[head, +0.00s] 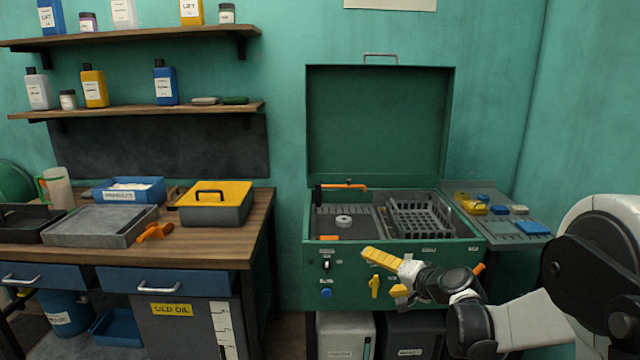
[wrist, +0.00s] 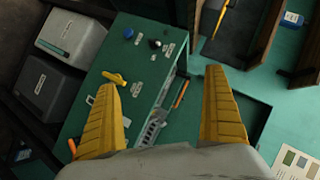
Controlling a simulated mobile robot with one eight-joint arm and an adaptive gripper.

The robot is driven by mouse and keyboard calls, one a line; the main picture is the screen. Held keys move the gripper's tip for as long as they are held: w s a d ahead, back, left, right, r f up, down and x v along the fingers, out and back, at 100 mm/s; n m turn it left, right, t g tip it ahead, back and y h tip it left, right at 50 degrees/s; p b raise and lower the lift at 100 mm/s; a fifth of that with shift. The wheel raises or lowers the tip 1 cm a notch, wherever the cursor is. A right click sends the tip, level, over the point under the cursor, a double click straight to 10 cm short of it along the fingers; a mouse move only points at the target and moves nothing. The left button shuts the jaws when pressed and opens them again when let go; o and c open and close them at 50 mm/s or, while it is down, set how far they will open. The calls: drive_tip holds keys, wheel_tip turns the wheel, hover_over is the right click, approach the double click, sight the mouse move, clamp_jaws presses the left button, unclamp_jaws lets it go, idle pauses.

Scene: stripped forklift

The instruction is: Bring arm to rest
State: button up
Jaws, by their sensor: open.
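My gripper (head: 382,275) has yellow ridged fingers. In the head view it is in front of the green parts washer (head: 440,262), near its front panel. In the wrist view the two fingers of my gripper (wrist: 165,105) stand wide apart with nothing between them. The washer's front panel (wrist: 135,60) shows beyond them, tilted in the picture. My arm comes in from the right side of the head view, bent, with the white and black links in front of the washer's right side.
The washer's lid (head: 380,125) is up. Inside are a grey ring (head: 343,221) and a dark basket (head: 420,215). A side shelf (head: 500,218) with small parts is at right. A wooden bench (head: 200,243) holds trays and a yellow-lidded box (head: 216,204) at left.

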drive_tip(key=s+a+r+n+g+h, duration=0.1)
drive_tip(key=s+r+n+g, duration=0.15)
drive_tip(key=s, duration=0.65)
drive_tip(key=s+a+r+n+g+h, duration=0.15)
drive_tip(key=s+r, duration=0.25)
drive_tip(key=s, duration=0.6)
drive_tip(key=s+d+f+n+h, duration=0.1)
drive_tip(key=s+d+h, duration=0.1)
drive_tip(key=s, duration=0.6)
drive_tip(key=s+d+f+n+h, duration=0.1)
drive_tip(key=s+d+f+h, duration=0.1)
drive_tip(key=s, duration=0.7)
drive_tip(key=shift+d+n+g, duration=0.3)
drive_tip(key=shift+d+n, duration=0.1)
drive_tip(key=shift+d, duration=0.3)
drive_tip(key=shift+w+f, duration=0.1)
